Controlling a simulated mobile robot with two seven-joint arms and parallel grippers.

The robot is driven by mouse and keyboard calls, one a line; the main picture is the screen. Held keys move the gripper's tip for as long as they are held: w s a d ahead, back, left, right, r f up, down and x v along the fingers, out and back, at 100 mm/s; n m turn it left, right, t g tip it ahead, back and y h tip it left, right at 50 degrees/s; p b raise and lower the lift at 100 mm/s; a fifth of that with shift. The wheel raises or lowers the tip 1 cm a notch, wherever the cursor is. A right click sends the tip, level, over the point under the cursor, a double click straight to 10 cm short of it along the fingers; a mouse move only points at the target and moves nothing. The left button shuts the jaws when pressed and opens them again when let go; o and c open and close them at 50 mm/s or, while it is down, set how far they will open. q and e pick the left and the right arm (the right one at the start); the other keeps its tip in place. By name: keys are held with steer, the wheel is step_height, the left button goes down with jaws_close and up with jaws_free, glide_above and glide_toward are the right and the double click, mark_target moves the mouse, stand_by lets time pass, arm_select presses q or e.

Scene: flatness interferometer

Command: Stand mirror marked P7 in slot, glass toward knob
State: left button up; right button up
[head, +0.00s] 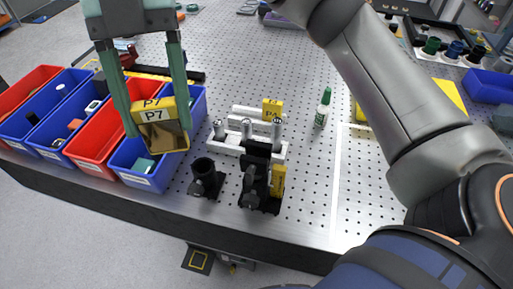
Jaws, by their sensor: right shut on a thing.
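My right gripper (157,128) hangs from the top left with its green fingers shut on the mirror marked P7 (154,115). The mirror has a yellow labelled top and a dark golden glass face below. It is held in the air in front of the blue bin. A black mount (255,190) with a dark knob-like part stands near the table's front edge, right of the mirror and apart from it. A yellow piece (278,180) shows at its right side. The slot itself is hard to make out. My left gripper is not in view.
A white rack (235,148) with upright posts and another yellow-labelled piece (272,107) stand behind the mount. A black cup-like holder (205,176) is left of it. Red and blue bins (96,150) line the left. A green-capped bottle (323,112) stands right. My arm crosses the right side.

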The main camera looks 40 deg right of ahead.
steer(key=s+r+m, duration=0.1)
steer(key=m, duration=0.1)
steer(key=s+r+m+t+y, duration=0.1)
steer(key=m, duration=0.1)
steer(key=shift+a+m+y, duration=0.3)
steer(key=shift+a, duration=0.1)
steer(key=shift+s, duration=0.1)
steer(key=shift+w+d+f, duration=0.15)
steer(key=shift+d+f, duration=2)
steer(key=shift+d, duration=0.15)
steer(key=shift+w+d+f, duration=0.15)
steer(key=shift+d+f, duration=1.95)
steer(key=shift+d, duration=0.2)
steer(key=shift+w+d+f, duration=0.15)
steer(key=shift+d+f, duration=2)
steer(key=shift+d, duration=0.15)
steer(key=shift+f+m, duration=0.1)
steer(key=shift+m, duration=0.2)
steer(key=o, duration=1.4)
